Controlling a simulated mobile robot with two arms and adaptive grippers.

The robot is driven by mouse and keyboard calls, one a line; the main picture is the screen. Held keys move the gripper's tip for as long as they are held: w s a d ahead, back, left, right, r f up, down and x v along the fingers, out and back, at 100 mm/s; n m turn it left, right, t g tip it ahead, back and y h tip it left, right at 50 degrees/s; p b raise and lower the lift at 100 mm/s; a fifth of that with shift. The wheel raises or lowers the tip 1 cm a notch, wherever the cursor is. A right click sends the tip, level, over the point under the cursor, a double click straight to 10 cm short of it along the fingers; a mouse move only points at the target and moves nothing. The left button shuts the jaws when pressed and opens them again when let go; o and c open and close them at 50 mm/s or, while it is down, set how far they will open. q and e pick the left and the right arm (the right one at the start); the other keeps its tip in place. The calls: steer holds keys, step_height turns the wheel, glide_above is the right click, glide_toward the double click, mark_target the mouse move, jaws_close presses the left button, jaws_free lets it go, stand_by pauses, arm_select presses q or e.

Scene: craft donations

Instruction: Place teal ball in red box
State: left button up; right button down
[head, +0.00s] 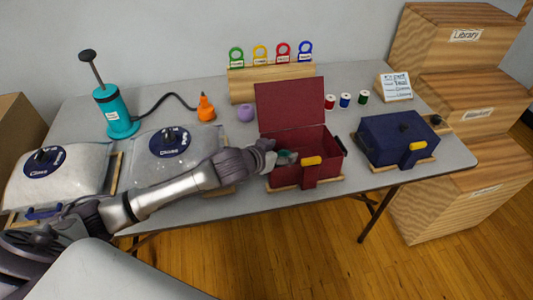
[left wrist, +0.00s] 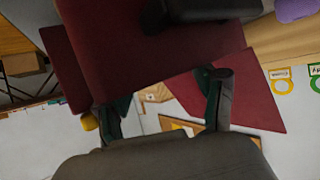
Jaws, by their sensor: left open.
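The red box (head: 318,175) stands near the table's front edge with its lid (head: 290,105) raised at the back and a yellow latch piece on its front. My left gripper (head: 284,158) is at the box's opening, on its left side. In the left wrist view the gripper (left wrist: 165,100) is open, its two fingers apart with red box surfaces (left wrist: 150,55) around them. A small teal patch shows at the fingertips in the head view; I cannot tell whether it is the teal ball or finger padding. No teal ball shows clearly elsewhere. My right gripper is not in view.
A purple ball (head: 246,114) and an orange bottle (head: 206,108) lie behind the arm. A teal pump (head: 117,110) stands at the left. Two clear bags lie under and beside my left arm. A closed blue box (head: 395,140) is at the right, with thread spools (head: 345,100) behind.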

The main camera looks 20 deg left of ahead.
arm_select(q)
steer(key=v, duration=1.1)
steer(key=shift+r, duration=0.3)
steer(key=shift+s, duration=0.1)
